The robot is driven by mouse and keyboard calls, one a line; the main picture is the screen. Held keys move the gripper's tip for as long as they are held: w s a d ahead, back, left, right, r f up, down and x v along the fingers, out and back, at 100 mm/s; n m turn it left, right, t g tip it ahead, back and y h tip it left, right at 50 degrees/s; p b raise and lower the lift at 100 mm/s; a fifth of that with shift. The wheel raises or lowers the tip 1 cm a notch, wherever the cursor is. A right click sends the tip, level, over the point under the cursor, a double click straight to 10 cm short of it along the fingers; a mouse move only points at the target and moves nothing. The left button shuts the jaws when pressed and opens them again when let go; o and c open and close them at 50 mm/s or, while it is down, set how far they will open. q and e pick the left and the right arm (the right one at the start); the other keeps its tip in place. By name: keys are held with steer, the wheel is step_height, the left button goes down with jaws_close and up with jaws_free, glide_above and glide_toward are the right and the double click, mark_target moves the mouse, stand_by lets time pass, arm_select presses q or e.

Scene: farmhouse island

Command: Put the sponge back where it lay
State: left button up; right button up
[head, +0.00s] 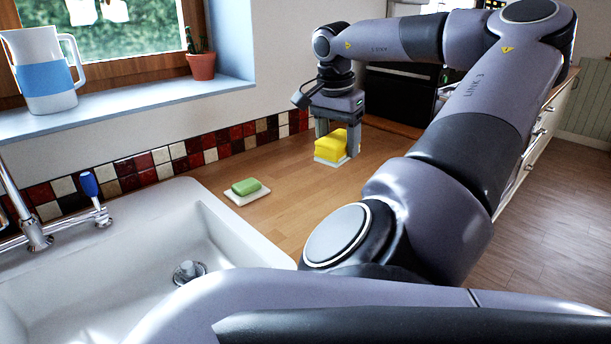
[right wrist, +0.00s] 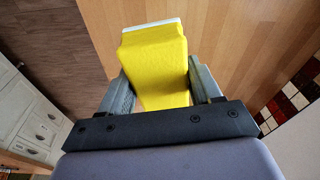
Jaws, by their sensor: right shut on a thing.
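The yellow sponge (head: 331,145) is at the wooden worktop beyond the sink. My right gripper (head: 338,138) points down from above and is shut on it, one finger on each side. In the right wrist view the sponge (right wrist: 155,55) fills the space between the fingers of the gripper (right wrist: 163,88). A thin white strip (head: 330,159) shows along the sponge's underside; I cannot tell whether it is a layer of the sponge or a separate thing. Whether the sponge touches the worktop is unclear. My left gripper is out of view.
A green soap bar (head: 246,186) lies on a white dish (head: 255,197) between sink and sponge. The white sink (head: 235,235) and tap (head: 33,232) are at left. A jug (head: 45,75) and potted cactus (head: 202,66) stand on the sill. Worktop (head: 285,195) around the sponge is clear.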

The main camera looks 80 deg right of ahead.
steer(key=shift+m, duration=0.8)
steer(key=s+r, duration=0.1)
steer(key=s+d+r, duration=0.1)
steer(key=s+r, duration=0.2)
steer(key=shift+d, duration=0.35)
step_height(320, 180, down, 20)
steer(key=shift+s+r, duration=0.1)
steer(key=shift+r, duration=0.1)
steer(key=shift+f, duration=0.15)
steer(key=o, duration=1)
steer(key=r, duration=0.4)
steer(key=a+r, duration=0.1)
steer(key=r, duration=0.3)
steer(key=w+r, duration=0.1)
steer(key=r, duration=0.3)
steer(key=shift+a+r, duration=0.15)
steer(key=shift+a, duration=0.05)
